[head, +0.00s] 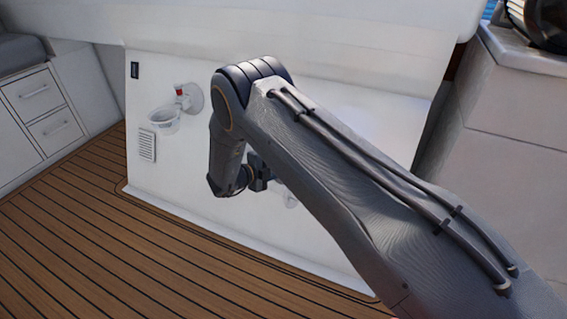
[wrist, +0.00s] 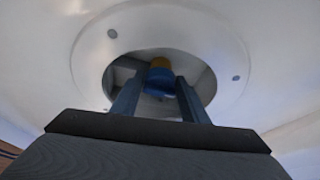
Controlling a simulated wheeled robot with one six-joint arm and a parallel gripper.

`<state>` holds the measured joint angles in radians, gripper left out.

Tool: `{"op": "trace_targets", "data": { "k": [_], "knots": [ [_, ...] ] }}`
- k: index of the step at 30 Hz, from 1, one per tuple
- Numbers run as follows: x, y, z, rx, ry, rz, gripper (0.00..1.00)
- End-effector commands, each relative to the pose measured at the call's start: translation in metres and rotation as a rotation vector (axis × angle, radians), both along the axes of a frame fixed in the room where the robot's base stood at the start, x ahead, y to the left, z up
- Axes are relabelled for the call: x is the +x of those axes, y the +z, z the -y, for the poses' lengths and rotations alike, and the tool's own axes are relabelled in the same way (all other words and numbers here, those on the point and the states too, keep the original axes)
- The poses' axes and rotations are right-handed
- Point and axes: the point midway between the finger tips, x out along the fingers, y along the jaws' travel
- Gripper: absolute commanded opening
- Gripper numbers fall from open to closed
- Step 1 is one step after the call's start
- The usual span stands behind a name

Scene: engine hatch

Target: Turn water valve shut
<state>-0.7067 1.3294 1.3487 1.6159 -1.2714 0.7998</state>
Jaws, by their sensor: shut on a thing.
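The water valve shows in the wrist view as a blue handle (wrist: 160,78) with a yellowish part above it, inside a round recess in a white flange (wrist: 205,35). My gripper (wrist: 159,88) reaches into this recess, its two fingers on either side of the blue handle and shut on it. In the head view my gripper (head: 262,184) is at the white panel, mostly behind my arm. The valve handle itself is hidden there. The exact turn angle of the handle cannot be told.
The white panel (head: 330,225) carries a clear cup-like fitting with a red part (head: 179,90) at upper left and a vent grille (head: 147,145) below it. White drawers (head: 42,105) stand at left and a white counter (head: 510,120) at right. The plank floor (head: 90,235) is clear.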

Motion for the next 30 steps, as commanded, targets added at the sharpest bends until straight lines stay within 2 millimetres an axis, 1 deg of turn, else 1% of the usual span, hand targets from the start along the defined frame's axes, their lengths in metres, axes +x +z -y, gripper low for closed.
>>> {"op": "trace_targets", "data": {
  "k": [14,15,18,26,30],
  "knots": [
    [-0.0004,-0.0004,-0.0005,0.015,-0.006,0.005,0.18],
    [-0.0004,-0.0004,-0.0005,0.015,-0.006,0.005,0.42],
    [-0.0003,-0.0003,-0.0004,0.015,-0.006,0.005,0.58],
    [-0.0003,0.0,-0.0003,0.013,-0.006,0.005,0.58],
    [-0.0056,0.003,-0.006,0.014,-0.005,0.005,0.58]
  ]
}}
